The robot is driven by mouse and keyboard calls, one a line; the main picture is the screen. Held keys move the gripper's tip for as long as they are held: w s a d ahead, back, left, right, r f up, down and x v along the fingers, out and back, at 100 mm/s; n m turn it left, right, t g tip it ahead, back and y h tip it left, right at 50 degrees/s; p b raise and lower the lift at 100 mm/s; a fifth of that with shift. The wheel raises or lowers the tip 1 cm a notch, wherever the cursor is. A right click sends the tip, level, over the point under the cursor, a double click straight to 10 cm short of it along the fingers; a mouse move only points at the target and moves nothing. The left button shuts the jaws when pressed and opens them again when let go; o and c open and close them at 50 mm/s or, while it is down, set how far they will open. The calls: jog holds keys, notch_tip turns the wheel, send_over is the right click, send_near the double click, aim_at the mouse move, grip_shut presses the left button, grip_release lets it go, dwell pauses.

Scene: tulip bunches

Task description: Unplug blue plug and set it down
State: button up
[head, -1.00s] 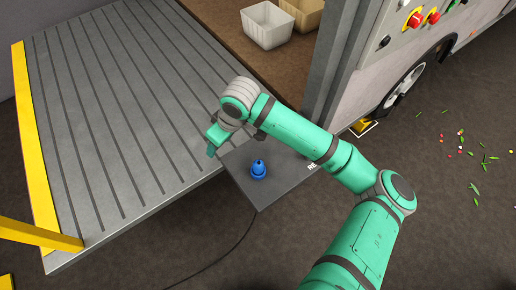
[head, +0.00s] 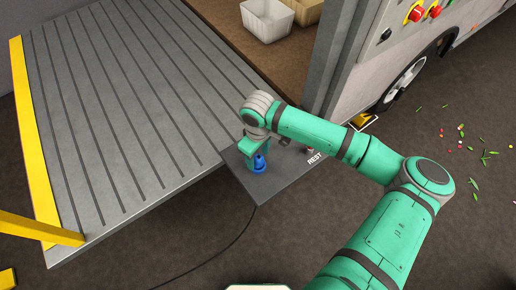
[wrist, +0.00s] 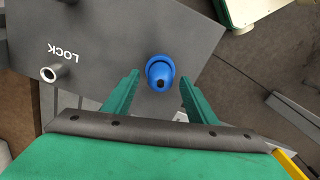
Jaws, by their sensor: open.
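The blue plug (head: 258,164) stands upright on a grey plate (head: 270,189) beside the ramp. In the wrist view the blue plug (wrist: 160,75) lies between and just beyond the tips of my gripper's green fingers. My gripper (head: 256,150) is open and empty, close to the plug in the head view. The wrist view shows my gripper (wrist: 160,88) with a gap on each side of the plug. The socket under the plug is hidden.
The plate bears the word REST in the head view and LOCK by a metal peg (wrist: 52,73) in the wrist view. A ridged ramp (head: 120,110) lies to the left. A dark cable (head: 215,255) trails on the floor. A white crate (head: 267,20) stands behind.

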jog(key=shift+w+f, duration=0.1)
jog(key=shift+f, duration=1.3)
jog(key=c, duration=1.3)
jog(key=shift+o, duration=0.2)
jog(key=shift+r, duration=0.3)
jog(key=shift+r, duration=1.4)
jog(key=shift+r, duration=2)
